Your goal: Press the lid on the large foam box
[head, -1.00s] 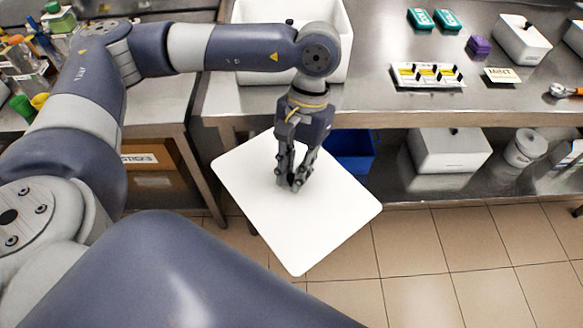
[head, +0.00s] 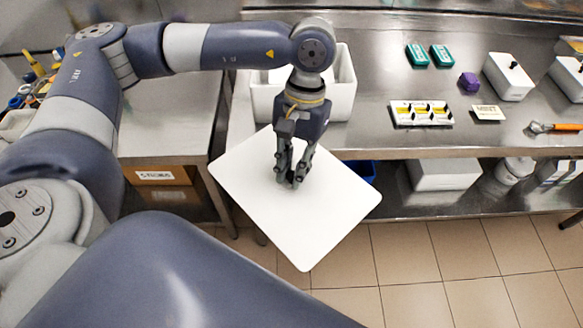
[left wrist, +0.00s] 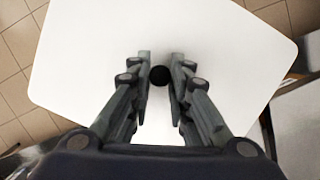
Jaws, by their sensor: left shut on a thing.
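The lid (head: 285,225) is a flat white rounded-corner panel held out over the floor in front of the steel bench, turned askew to it. It also fills the left wrist view (left wrist: 215,40). My left gripper (head: 293,178) points down and is shut on the lid's black knob (left wrist: 160,75), seen between the fingers in the left wrist view. The large foam box (head: 342,100) is white and open, standing on the bench behind my wrist, and my arm covers part of it. Lid and box are apart. My right gripper is out of view.
Right along the bench lie teal boxes (head: 441,55), a purple item (head: 469,82), a yellow-and-white tray (head: 421,113), smaller foam boxes (head: 508,77) and an orange-handled tool (head: 560,127). A lower shelf holds another white box (head: 440,175). Tiled floor in front is clear.

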